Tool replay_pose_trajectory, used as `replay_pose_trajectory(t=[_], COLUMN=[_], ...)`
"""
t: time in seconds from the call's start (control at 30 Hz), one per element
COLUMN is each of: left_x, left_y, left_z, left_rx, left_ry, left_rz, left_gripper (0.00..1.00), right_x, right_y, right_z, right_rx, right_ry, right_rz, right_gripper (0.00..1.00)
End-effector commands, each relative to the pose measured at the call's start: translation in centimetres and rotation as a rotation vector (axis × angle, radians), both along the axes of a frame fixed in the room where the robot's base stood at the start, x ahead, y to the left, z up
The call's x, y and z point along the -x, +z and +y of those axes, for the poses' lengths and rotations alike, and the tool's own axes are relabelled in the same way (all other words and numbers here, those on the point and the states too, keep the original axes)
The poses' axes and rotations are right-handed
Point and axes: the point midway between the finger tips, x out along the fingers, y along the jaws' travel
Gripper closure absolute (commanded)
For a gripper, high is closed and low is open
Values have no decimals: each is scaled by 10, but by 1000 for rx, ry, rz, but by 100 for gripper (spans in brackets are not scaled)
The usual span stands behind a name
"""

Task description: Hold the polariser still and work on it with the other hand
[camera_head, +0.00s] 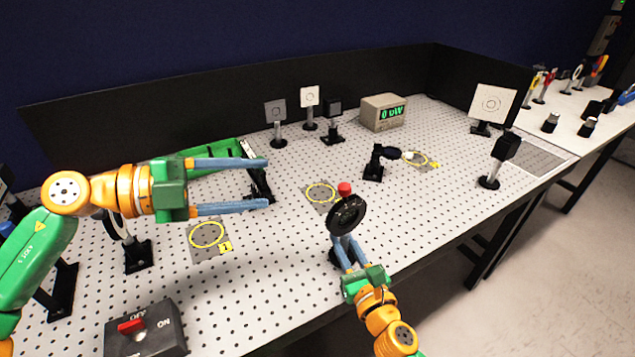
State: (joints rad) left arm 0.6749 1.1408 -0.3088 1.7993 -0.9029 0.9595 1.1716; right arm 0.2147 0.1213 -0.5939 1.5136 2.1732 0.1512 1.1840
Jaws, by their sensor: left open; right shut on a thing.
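The polariser (347,215) is a black ring mount with a red knob on top, standing near the front edge of the perforated table. My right gripper (344,240) reaches up from the bottom and is shut on the polariser low down, around its stem. The fingers hide part of the stem and base, so I cannot tell whether the base rests flat. My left gripper (269,183) comes in from the left, open and empty, with its blue fingers pointing right. It is left of the polariser and apart from it.
Yellow ring marks (207,234) lie on the table (290,270). A switch box (147,335) with a red lever is at the front left. A meter (383,112) reading 0 and several post-mounted parts stand farther back. Black foam walls (200,105) close the back.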

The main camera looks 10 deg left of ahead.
Motion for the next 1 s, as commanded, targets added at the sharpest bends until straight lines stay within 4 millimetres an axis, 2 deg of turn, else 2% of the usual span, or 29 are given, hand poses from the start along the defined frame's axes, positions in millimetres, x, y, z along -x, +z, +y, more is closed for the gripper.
replay_pose_trajectory(t=[0.1,0.2,0.3,0.47,0.7,0.8,1.0], left_x=[-11,-18,-21,-31,-57,-66,-72], left_y=[-24,-41,-51,-54,-53,-53,-54], left_z=[-14,-23,-29,-51,-109,-125,-139], left_rx=[289,486,599,636,632,632,629], left_ry=[37,58,68,67,67,69,72], left_rz=[399,697,875,933,930,930,930], left_gripper=[40,40,40,40,40,40,40], right_x=[0,0,0,0,0,0,0], right_y=[0,0,0,0,0,0,0], right_z=[0,0,0,0,0,0,0], right_rx=[0,0,0,0,0,0,0], right_ry=[0,0,0,0,0,0,0], right_rz=[-1,-1,-1,0,-1,0,0], right_gripper=[100,100,100,100,100,100,100])
